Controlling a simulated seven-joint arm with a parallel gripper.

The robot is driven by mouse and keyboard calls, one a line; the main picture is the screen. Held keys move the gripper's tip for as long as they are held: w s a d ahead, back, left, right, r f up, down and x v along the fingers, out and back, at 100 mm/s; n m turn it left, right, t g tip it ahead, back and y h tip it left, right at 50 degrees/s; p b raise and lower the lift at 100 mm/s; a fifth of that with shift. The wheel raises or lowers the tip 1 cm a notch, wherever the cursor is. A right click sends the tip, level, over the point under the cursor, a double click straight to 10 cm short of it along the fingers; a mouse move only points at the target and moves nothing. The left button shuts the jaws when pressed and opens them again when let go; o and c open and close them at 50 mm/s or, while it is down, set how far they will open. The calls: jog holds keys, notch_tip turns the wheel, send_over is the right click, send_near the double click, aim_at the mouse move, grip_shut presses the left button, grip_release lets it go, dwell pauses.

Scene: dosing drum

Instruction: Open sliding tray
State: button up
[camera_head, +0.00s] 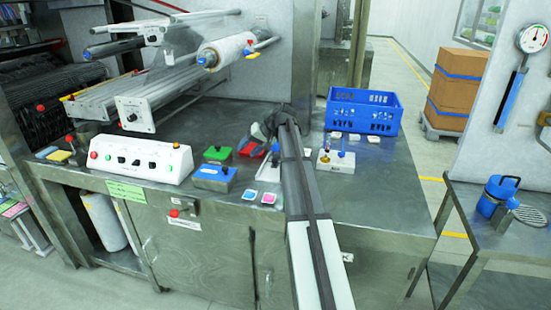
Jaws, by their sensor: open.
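I cannot tell for sure which part is the sliding tray. A long grey tray-like unit with a white front plate (135,114) and a small knob sits at the back left of the steel bench, below the film roller. My gripper (262,132) is over the middle of the bench, at the end of my arm, which reaches in from the bottom. It is open, and its fingers are dark and small in this view. It is above and close to a red block (251,150), partly hiding that area; I cannot tell whether they touch. Nothing shows held.
A white control box (137,158) stands at the front left of the steel bench (390,205). Green (217,153) and blue (214,174) knobbed blocks lie right of it. A blue crate (362,110) stands back right. A film roll (225,50) hangs above.

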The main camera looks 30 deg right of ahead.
aim_at(275, 160)
jog(key=s+d+r+n+g+h, duration=0.25)
jog(key=d+h, duration=0.35)
jog(key=d, duration=0.7)
jog(key=shift+n+t, duration=0.35)
jog(key=shift+t, duration=0.1)
jog(key=x, duration=1.3)
jog(key=shift+w+d, duration=0.15)
jog(key=shift+w, duration=0.25)
jog(key=shift+r, duration=0.1)
jog(key=shift+c, duration=0.5)
grip_shut()
